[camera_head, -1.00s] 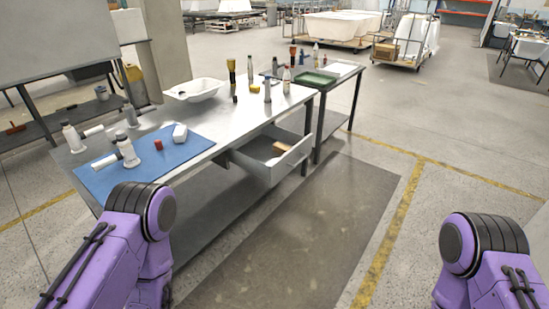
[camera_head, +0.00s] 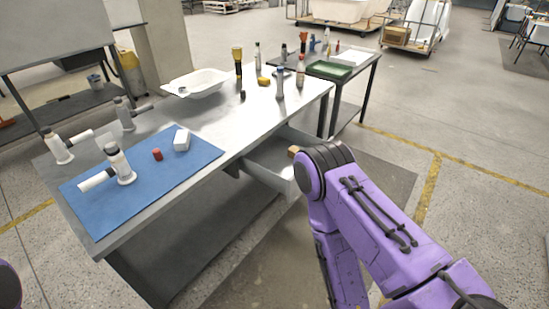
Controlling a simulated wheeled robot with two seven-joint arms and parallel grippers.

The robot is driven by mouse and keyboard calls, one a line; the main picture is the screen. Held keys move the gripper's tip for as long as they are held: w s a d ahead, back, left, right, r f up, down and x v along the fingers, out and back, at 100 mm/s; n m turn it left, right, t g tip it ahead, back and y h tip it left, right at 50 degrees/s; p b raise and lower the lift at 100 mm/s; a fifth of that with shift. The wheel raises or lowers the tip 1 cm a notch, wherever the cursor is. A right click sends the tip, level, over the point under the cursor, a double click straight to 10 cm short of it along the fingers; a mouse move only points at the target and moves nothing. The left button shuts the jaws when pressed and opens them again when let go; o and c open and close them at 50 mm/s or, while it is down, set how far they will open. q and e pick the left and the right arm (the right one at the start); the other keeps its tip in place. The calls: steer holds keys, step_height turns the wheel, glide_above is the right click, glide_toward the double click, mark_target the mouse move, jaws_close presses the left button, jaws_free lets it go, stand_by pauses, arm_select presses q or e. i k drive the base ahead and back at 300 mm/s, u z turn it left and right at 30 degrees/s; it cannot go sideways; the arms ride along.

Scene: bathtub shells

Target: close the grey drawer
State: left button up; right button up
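The grey drawer (camera_head: 262,172) sits under the right part of the metal workbench (camera_head: 222,163). It is pulled out, with its inside partly visible. A small brown block (camera_head: 292,151) shows inside it. My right arm covers the drawer's right end and part of its front. My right gripper is out of view, below or behind the purple arm links, so I cannot tell whether it touches the drawer. My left gripper is out of view; only a piece of the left arm shows at the lower left edge.
On the bench are a blue mat (camera_head: 140,185) with white fittings, a white basin (camera_head: 195,83) and several bottles. A second table (camera_head: 368,70) with a green tray (camera_head: 328,69) stands behind. Open floor lies to the right.

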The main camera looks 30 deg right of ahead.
mark_target(269, 162)
steer(key=z, duration=0.1)
steer(key=i, duration=0.8)
steer(key=z, duration=1.05)
steer(key=i, duration=0.45)
steer(key=z, duration=0.5)
